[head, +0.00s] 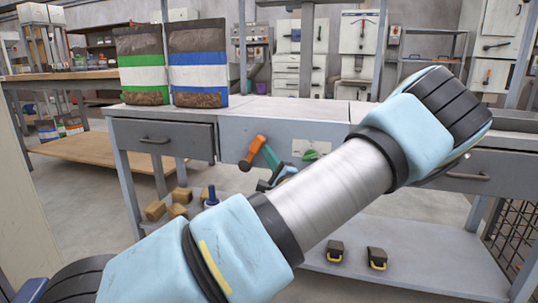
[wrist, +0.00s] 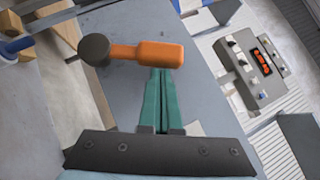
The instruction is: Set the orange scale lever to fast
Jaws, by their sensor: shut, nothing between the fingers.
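The orange scale lever (head: 254,150) sits on the grey front panel of the bench in the head view. In the wrist view the lever (wrist: 152,54) points to the right from a dark round hub (wrist: 95,49). My gripper (head: 264,147) is shut and empty, its green fingers pressed together. In the wrist view the fingertips of my gripper (wrist: 161,71) lie right at the lower edge of the lever's handle. I cannot tell whether they touch it. No speed marking can be read in either view.
Two striped pellet bags (head: 198,65) stand on the bench top. Several wooden blocks (head: 180,195) and two dark weights (head: 377,258) lie below. My arm hides part of the bench.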

